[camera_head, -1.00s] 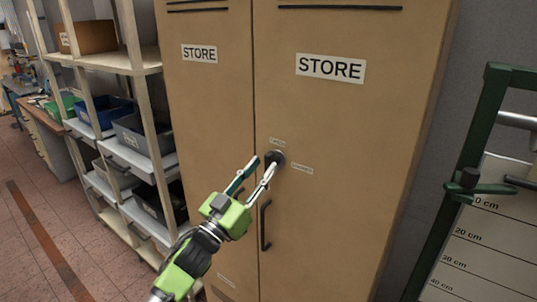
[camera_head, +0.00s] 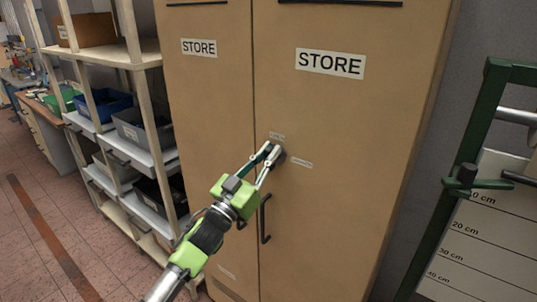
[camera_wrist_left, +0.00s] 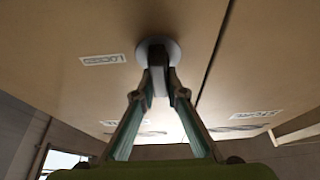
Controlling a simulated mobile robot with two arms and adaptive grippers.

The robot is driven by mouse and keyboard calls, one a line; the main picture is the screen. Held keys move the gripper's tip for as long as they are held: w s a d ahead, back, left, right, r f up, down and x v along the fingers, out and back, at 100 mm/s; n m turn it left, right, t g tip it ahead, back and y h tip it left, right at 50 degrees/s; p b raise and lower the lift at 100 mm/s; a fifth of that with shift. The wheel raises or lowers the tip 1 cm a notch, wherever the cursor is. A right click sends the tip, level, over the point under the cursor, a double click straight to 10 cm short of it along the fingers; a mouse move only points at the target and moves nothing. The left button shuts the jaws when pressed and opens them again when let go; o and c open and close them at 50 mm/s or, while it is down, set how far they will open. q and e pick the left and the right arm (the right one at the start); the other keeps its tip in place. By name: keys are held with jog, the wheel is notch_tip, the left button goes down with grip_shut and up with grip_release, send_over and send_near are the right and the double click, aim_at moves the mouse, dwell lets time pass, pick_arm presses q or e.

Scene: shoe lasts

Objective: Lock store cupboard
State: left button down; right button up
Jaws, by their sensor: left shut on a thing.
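The store cupboard (camera_head: 340,190) is tan with two closed doors, each bearing a STORE sign. A dark round lock knob (camera_head: 279,155) sits on the right door near the seam, with a small label above it and another to its right. My left gripper (camera_head: 269,152) is at the knob, its fingers closed on it and hiding part of it. In the left wrist view the fingertips (camera_wrist_left: 159,77) pinch the dark grip of the knob (camera_wrist_left: 157,58), in front of its grey round plate. The label texts are too small to read surely. My right gripper is out of view.
A dark vertical door handle (camera_head: 265,219) is just below the knob, close to my left gripper. A shelf rack with bins (camera_head: 140,130) stands left of the cupboard. A green frame with a height scale (camera_head: 478,180) stands to the right.

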pick_arm(q)
jog(key=shift+m, duration=0.4)
jog(key=m+g+h, duration=0.1)
jog(key=m, duration=0.2)
jog(key=m+g+h, duration=0.1)
jog(key=m+g, duration=0.1)
jog(key=m, duration=0.1)
jog(key=shift+s+d+h, duration=0.15)
jog(key=shift+d+h, duration=0.05)
jog(key=shift+h, duration=0.1)
jog(key=m+g, duration=0.1)
jog(key=m, duration=0.3)
jog(key=m+g+p, duration=0.1)
jog(key=m+g, duration=0.1)
jog(key=m, duration=0.1)
jog(key=m+g+p, duration=0.1)
jog(key=m, duration=0.3)
jog(key=shift+s+d+f+m+g+h, duration=0.25)
jog(key=shift+d+f+m+g+h, duration=0.05)
jog(key=shift+d+f, duration=0.1)
jog(key=m+p, duration=0.2)
jog(key=m, duration=0.1)
jog(key=shift+f+g+y, duration=0.25)
jog(key=shift+g+y, duration=0.15)
jog(key=shift+s+f+m+p, duration=0.1)
jog(key=shift+f+m+p, duration=0.05)
jog(key=shift+m+p, duration=0.3)
jog(key=shift+g, duration=0.3)
jog(key=shift+f, duration=0.1)
